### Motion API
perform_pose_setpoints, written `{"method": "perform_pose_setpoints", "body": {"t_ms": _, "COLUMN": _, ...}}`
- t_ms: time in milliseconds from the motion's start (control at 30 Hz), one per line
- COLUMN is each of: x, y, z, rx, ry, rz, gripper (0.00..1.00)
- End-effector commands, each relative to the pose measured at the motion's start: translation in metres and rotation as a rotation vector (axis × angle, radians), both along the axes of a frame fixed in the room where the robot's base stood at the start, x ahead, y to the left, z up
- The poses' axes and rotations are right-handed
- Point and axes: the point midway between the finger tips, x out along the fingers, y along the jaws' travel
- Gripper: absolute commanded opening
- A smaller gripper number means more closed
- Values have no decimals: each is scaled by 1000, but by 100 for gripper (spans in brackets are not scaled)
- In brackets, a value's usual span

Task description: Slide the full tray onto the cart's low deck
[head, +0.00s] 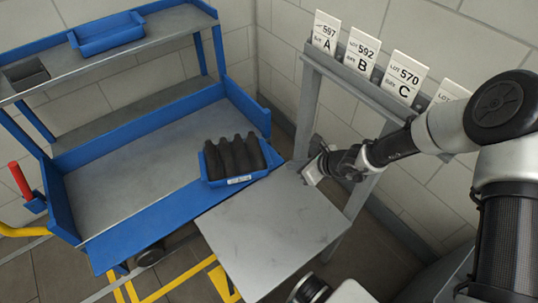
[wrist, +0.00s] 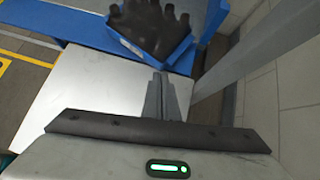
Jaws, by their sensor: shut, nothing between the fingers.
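The full tray (head: 239,180) is a blue bin with a white label on its front, packed with several dark bottles (head: 236,154). It sits at the cart's front right, over the blue front edge, with its near side close to or over the table's far edge. It also shows in the wrist view (wrist: 122,41). The cart's low deck (head: 140,165) is grey with blue sides. My gripper (head: 308,172) is shut and empty above the table's far right corner, right of the tray. In the wrist view my shut fingers (wrist: 160,76) point toward the tray's near side.
The grey table (head: 275,230) is bare. The cart's upper shelf (head: 150,45) holds an empty-looking blue tray (head: 107,33) and a dark block (head: 25,73). The low deck left of the full tray is clear.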

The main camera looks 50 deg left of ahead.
Motion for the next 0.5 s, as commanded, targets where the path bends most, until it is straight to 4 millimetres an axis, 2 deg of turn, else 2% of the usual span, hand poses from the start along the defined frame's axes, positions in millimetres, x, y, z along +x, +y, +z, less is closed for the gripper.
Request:
{"method": "perform_pose_setpoints", "body": {"t_ms": 167, "x": -2, "y": 12, "z": -15, "rx": -2, "ry": 8, "rz": -7, "gripper": 0}}
{"method": "perform_pose_setpoints", "body": {"t_ms": 500, "x": -6, "y": 63, "z": -67, "rx": -1, "ry": 8, "rz": -6, "gripper": 0}}
